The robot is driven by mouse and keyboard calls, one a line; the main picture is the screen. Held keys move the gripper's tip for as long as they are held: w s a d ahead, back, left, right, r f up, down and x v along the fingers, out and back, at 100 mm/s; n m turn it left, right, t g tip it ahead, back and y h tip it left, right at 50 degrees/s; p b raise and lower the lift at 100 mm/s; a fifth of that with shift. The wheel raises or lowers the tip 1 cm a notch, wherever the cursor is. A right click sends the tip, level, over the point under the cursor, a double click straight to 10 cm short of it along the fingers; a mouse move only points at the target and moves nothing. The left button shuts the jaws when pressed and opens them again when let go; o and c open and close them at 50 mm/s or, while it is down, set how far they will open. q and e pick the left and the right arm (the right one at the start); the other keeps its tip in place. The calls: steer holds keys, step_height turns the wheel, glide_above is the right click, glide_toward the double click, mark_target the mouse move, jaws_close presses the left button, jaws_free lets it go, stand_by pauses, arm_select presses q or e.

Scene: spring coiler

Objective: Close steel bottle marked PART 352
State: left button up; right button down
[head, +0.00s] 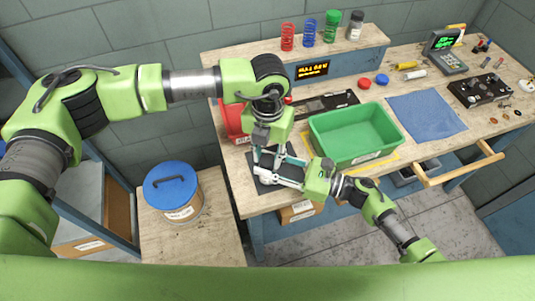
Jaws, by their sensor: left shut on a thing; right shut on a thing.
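Both of my grippers meet over a dark mat (269,186) at the near left part of the workbench. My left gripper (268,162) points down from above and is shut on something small. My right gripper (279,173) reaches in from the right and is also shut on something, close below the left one. A small pale metallic piece (263,164) shows between the fingers; it may be part of the steel bottle. The fingers hide most of it. I cannot read a PART 352 marking or see how its cap sits.
A green bin (355,160) stands just right of the grippers, with a red bin (233,120) behind left. A blue mat (427,115) lies further right. A drawer (458,166) juts out at the front. A blue-lidded drum (171,187) stands on a lower table at left.

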arm_select(q)
steer(key=o, duration=1.2)
steer(key=shift+r, duration=2.25)
steer(key=shift+r, duration=0.1)
steer(key=shift+c, duration=0.4)
steer(key=shift+r+n, duration=1.4)
steer(key=shift+n, duration=0.3)
